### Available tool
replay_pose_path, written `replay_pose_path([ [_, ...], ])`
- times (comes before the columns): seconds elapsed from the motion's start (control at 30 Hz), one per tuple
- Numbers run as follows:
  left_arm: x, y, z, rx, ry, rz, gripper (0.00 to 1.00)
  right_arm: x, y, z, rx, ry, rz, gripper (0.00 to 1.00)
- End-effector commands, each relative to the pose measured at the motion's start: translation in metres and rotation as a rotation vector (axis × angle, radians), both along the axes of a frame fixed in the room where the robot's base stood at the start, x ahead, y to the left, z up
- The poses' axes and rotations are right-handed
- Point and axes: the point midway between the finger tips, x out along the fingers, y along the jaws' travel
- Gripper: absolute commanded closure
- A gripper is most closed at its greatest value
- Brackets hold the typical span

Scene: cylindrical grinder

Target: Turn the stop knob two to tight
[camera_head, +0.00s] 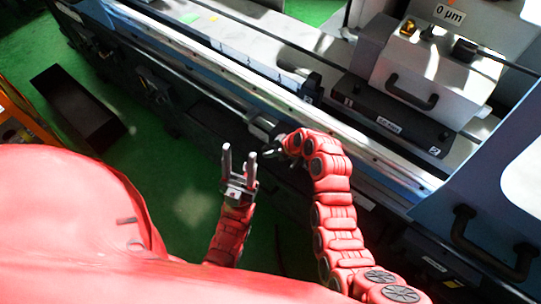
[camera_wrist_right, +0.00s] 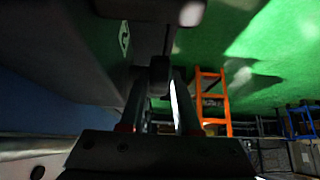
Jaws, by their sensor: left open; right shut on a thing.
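My right gripper (camera_head: 268,150) reaches to the front of the grinder, below its long rail. It is partly hidden by its own wrist. In the right wrist view its two fingers (camera_wrist_right: 160,100) are shut on a small dark knob (camera_wrist_right: 160,70), which seems to be the stop knob; no number on it is readable. The knob's turn position cannot be told, and it is not clear in the head view. My left gripper (camera_head: 239,165) is open and empty, fingers pointing up, in front of the machine and just left of my right gripper.
The grinder's pale rail (camera_head: 340,127) runs diagonally above the right gripper. A grey headstock box (camera_head: 425,75) with a black handle stands at upper right. A black open bin (camera_head: 78,108) is on the green floor at left. An orange ladder-like frame (camera_wrist_right: 212,100) shows in the wrist view.

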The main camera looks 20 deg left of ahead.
Motion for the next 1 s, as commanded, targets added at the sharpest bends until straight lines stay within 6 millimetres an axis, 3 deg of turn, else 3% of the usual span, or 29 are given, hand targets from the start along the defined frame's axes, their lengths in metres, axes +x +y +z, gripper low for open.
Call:
replay_pose_path([
  [0.03, 0.0, 0.0, -0.028, 0.0, 0.0, 0.0, 0.5, 0.0, -0.002, -0.017, 0.038, -0.014, -0.005, 1.0],
  [0.1, 0.0, 0.0, -0.045, 0.0, 0.0, 0.0, 0.5, 0.001, -0.003, -0.017, 0.085, -0.035, -0.005, 1.0],
  [0.4, 0.0, 0.0, -0.099, 0.0, 0.0, 0.0, 0.5, -0.001, -0.005, -0.015, 0.24, -0.087, -0.001, 1.0],
  [0.63, 0.0, 0.0, -0.117, 0.0, 0.0, 0.0, 0.5, -0.002, -0.005, -0.01, 0.299, -0.11, 0.0, 1.0],
  [1.0, 0.0, 0.0, -0.12, 0.0, 0.0, 0.0, 0.5, -0.002, -0.005, -0.007, 0.315, -0.113, 0.0, 1.0],
])
